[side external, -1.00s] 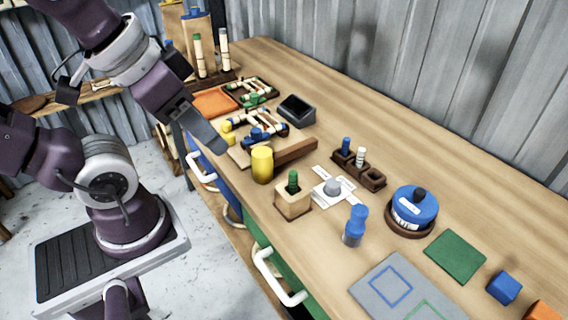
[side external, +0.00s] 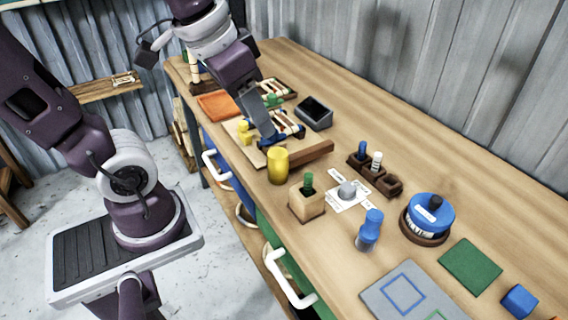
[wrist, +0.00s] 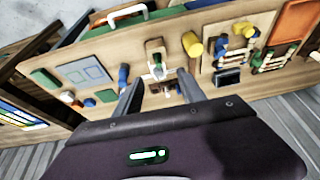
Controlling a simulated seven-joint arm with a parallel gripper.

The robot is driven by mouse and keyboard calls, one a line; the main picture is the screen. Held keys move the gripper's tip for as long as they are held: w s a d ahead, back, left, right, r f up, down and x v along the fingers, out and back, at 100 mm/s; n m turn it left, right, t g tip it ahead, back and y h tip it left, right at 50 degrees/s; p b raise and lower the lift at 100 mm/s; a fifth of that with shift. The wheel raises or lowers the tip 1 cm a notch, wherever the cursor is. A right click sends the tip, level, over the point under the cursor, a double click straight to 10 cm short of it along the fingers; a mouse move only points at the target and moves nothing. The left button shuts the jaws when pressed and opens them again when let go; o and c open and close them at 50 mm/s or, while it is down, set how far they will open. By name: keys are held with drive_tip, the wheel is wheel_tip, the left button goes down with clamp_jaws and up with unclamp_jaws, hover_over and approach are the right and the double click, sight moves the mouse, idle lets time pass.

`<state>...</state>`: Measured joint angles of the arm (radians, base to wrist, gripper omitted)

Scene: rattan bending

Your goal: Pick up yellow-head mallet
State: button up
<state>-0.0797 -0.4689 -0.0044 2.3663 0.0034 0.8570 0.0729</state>
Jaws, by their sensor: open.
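The yellow-head mallet (side external: 278,166) is on the workbench near its front edge, its yellow cylindrical head beside a brown handle (side external: 308,153) that runs to the right. In the wrist view the yellow head (wrist: 192,45) shows above and to the right of the right finger. My gripper (side external: 266,136) is above the bench, seen edge-on, near the board with blue clamps. In the wrist view my gripper (wrist: 159,77) has its two fingers spread with nothing held between them. Mallet and fingers look apart; their exact distance is unclear.
A wooden block with a green peg (side external: 307,200) stands just right of the mallet. The clamp board (side external: 250,152) lies behind it, with a dark device (side external: 314,113) beyond. A blue bottle (side external: 370,230) and round blue container (side external: 430,213) stand farther right.

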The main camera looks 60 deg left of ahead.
drive_tip(key=w+a+f+g, duration=0.2)
drive_tip(key=w+a+f, duration=0.3)
drive_tip(key=w, duration=0.5)
drive_tip(key=g, duration=0.2)
hover_over(297, 154)
wheel_tip(297, 154, down, 12)
drive_tip(key=shift+d+f, duration=0.1)
drive_tip(key=shift+f, duration=0.05)
wheel_tip(297, 154, down, 7)
drive_tip(key=shift+f, duration=0.2)
clamp_jaws()
